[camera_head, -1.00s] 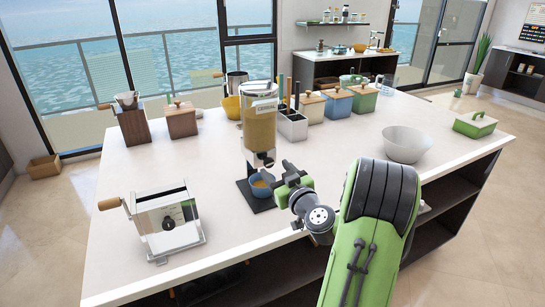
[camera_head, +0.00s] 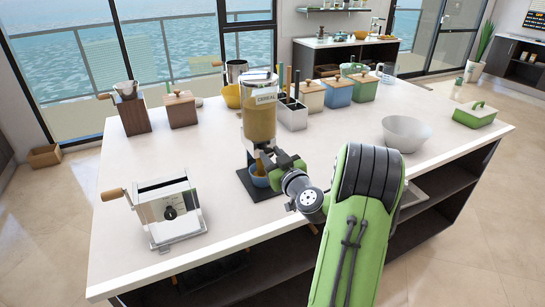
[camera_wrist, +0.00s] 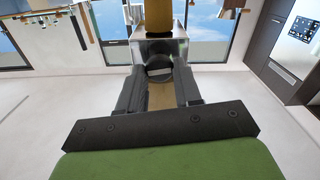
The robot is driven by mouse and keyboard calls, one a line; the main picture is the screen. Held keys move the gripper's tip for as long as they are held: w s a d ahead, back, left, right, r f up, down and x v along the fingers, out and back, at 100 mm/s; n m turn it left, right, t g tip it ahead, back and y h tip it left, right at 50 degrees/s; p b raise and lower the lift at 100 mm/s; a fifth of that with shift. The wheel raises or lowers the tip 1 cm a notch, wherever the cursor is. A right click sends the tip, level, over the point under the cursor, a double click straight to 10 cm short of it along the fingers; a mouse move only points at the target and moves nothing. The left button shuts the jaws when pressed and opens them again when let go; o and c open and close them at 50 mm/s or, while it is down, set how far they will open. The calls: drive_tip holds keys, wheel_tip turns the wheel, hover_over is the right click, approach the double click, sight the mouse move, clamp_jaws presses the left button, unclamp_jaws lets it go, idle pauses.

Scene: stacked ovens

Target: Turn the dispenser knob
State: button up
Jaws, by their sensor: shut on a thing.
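The cereal dispenser (camera_head: 259,122), a clear cylinder of tan cereal labelled CEREAL, stands near the island's front edge. Its dark round knob (camera_wrist: 158,66) is on the metal block below the cylinder. My gripper (camera_wrist: 158,82) is shut on the knob, with one dark finger on each side of it. In the head view my gripper (camera_head: 280,163) reaches the dispenser's lower part from the right and hides the knob. A tan streak, apparently cereal, shows below the spout over a blue bowl (camera_head: 258,181). The bowl sits on the dispenser's dark base (camera_head: 247,188).
A silver box with a wooden-handled crank (camera_head: 166,213) stands at the front left. Several canisters and a utensil holder (camera_head: 291,115) stand behind the dispenser.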

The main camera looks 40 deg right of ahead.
drive_tip(key=m+b, duration=0.2)
drive_tip(key=m, duration=0.2)
drive_tip(key=m+b, duration=0.1)
drive_tip(key=m, duration=0.3)
drive_tip(key=shift+d+m, duration=0.1)
drive_tip(key=shift+m, duration=0.2)
drive_tip(key=m, duration=0.4)
drive_tip(key=shift+f+m+p, duration=0.1)
drive_tip(key=shift+m+p, duration=0.35)
drive_tip(key=shift+m, duration=2.05)
drive_tip(key=o, duration=1)
drive_tip(key=shift+s, duration=0.1)
